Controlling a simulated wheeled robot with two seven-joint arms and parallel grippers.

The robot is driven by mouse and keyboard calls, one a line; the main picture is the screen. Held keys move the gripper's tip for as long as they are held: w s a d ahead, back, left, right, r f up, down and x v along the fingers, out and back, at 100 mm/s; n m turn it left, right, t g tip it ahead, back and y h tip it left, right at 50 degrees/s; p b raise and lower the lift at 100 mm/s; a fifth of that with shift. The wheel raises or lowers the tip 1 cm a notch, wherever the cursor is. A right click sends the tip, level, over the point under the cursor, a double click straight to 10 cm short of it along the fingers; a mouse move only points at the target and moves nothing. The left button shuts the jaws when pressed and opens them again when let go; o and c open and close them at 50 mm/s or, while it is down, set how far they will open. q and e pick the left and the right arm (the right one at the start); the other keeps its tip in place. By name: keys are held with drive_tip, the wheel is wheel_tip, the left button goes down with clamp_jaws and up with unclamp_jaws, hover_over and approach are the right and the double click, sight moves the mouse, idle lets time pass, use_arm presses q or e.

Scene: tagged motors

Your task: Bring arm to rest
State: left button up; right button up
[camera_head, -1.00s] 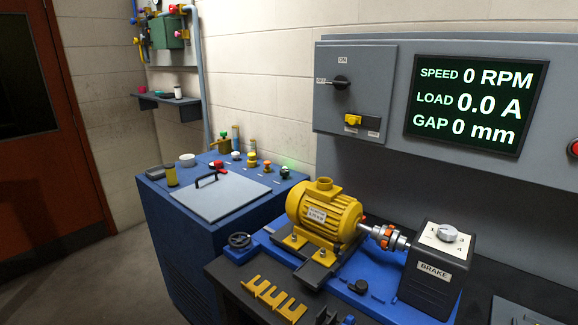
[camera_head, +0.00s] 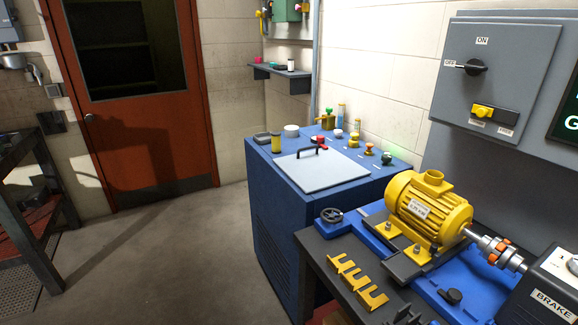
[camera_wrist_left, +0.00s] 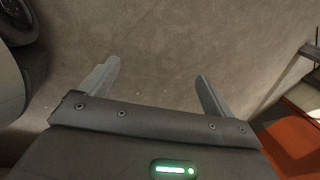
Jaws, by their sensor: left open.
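My left gripper (camera_wrist_left: 160,82) shows in the left wrist view. Its two grey fingers stand apart with nothing between them, over bare grey floor (camera_wrist_left: 165,40). A dark rounded shape at the left edge of that view is hard to make out. Neither arm shows in the head view, and my right gripper is out of sight.
A yellow motor (camera_head: 428,207) sits on a blue base, coupled by a shaft to the brake box (camera_head: 545,290) at right. A blue cabinet (camera_head: 275,225) stands behind the bench. Open floor (camera_head: 170,270) lies at left, before an orange door (camera_head: 150,140) and a dark rack (camera_head: 30,225).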

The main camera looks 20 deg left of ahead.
use_arm(q)
drive_tip(key=d+f+h, duration=0.1)
drive_tip(key=d+f, duration=0.1)
drive_tip(key=d, duration=1)
drive_tip(key=s+d+f+n+h, duration=0.1)
drive_tip(key=d+f+h, duration=0.1)
drive_tip(key=d, duration=1.1)
drive_tip(key=shift+s+d, duration=0.1)
